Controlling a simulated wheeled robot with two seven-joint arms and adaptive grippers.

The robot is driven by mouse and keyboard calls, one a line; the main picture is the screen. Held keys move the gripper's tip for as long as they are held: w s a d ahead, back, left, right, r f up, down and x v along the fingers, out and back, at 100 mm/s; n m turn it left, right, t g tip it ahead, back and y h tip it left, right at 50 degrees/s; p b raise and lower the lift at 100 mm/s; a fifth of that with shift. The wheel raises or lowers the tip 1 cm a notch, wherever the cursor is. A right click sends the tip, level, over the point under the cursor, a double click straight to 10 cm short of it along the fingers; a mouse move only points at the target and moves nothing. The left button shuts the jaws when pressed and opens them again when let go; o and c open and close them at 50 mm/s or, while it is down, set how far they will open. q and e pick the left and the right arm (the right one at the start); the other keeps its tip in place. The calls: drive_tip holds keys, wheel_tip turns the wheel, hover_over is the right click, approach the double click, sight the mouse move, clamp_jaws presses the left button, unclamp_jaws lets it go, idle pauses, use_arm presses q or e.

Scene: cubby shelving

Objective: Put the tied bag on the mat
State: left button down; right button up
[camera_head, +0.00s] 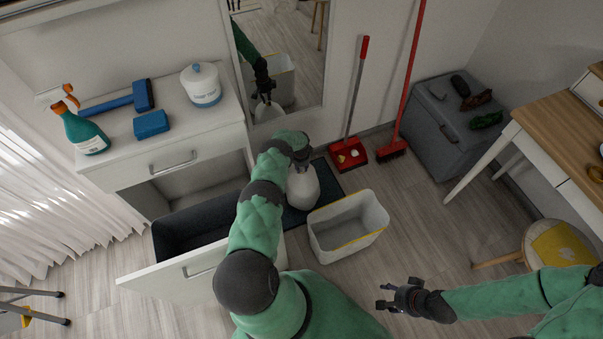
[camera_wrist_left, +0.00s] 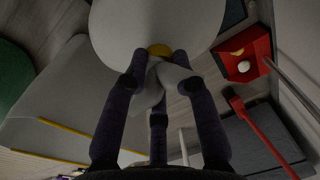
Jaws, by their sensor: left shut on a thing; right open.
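The tied bag (camera_head: 303,190) is white and rounded, with its knotted neck up. My left gripper (camera_head: 300,160) is shut on the neck from above. In the left wrist view the fingers (camera_wrist_left: 158,75) close around the gathered neck, beside a yellow tie, with the white bag body (camera_wrist_left: 150,22) beyond. The dark mat (camera_head: 329,186) lies on the floor in front of the mirror, partly hidden by the bag and my arm. The bag appears over the mat; I cannot tell whether it touches it. My right gripper (camera_head: 397,298) is open and empty over the floor at lower right.
A white bin (camera_head: 340,245) with a yellow rim line stands right of the bag. A red dustpan (camera_head: 350,156) and broom (camera_head: 392,150) lean behind. An open drawer (camera_head: 190,268) is at left. A grey cabinet (camera_head: 437,140) and stool (camera_head: 540,245) stand right.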

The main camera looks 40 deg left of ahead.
sight(302, 182)
use_arm(q)
wheel_tip(302, 182, down, 3)
drive_tip(key=shift+w+a+f+b, duration=0.1)
drive_tip(key=shift+f+b, duration=0.1)
drive_tip(key=shift+b, duration=0.8)
drive_tip(key=shift+r, duration=0.1)
drive_tip(key=c, duration=1)
unclamp_jaws()
drive_tip(key=shift+f, duration=0.2)
